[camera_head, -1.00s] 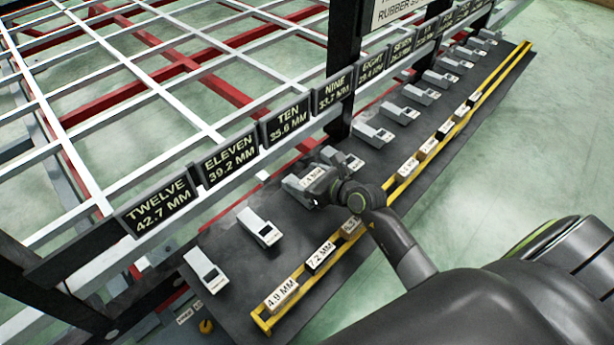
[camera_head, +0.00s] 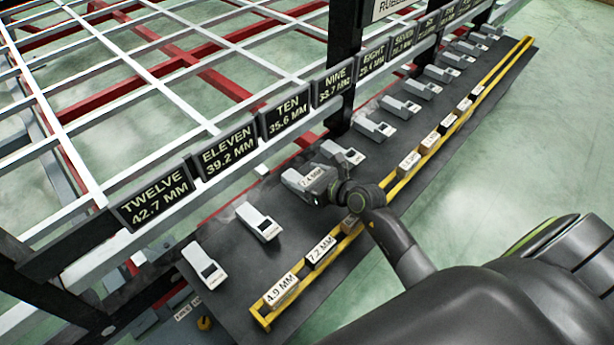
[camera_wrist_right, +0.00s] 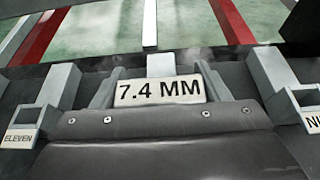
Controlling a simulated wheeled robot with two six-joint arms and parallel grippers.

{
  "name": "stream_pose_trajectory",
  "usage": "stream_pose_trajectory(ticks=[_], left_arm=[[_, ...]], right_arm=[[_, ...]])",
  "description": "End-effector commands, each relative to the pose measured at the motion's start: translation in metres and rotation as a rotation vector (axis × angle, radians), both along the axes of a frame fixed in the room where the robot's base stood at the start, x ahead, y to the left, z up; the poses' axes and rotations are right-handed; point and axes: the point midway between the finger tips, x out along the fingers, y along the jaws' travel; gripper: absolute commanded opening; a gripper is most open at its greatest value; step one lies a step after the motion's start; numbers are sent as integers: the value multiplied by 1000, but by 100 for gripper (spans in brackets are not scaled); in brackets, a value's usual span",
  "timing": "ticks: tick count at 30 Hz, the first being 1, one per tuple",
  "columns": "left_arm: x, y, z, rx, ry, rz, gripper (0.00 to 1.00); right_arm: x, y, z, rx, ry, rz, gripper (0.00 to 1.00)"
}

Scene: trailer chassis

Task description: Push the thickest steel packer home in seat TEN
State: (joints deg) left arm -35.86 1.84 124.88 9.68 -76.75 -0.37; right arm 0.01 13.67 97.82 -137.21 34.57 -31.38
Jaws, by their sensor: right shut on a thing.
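The packer marked 7.4 MM (camera_wrist_right: 160,92) is in my right gripper (camera_wrist_right: 160,95), its label facing the wrist camera, with a finger at each side. In the head view the packer (camera_head: 311,176) and my right gripper (camera_head: 318,184) are at the seat below the TEN board (camera_head: 286,117). Part of this seat (camera_wrist_right: 160,65) shows behind the packer in the wrist view. My gripper and the packer hide most of the seat, so I cannot tell how deep the packer sits. My left gripper is not in view.
The ELEVEN seat (camera_head: 258,222) and NINE seat (camera_head: 342,153) stand close on either side. A yellow-edged rack (camera_head: 395,190) runs along the bench front, holding packers marked 4.9 MM (camera_head: 281,290) and 7.2 MM (camera_head: 321,249). The white frame (camera_head: 180,150) rises behind.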

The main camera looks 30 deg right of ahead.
Motion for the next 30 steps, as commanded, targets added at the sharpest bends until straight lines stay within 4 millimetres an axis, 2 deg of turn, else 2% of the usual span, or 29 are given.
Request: stream_pose_trajectory(ticks=[13,14,19,30], left_arm=[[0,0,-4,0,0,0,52],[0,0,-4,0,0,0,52],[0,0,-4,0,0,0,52],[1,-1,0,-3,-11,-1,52]], right_arm=[[0,0,-6,2,3,-1,36],[-1,0,-6,2,3,-1,72],[-1,0,-7,1,5,-1,94],[-2,0,-10,1,11,-2,94]])
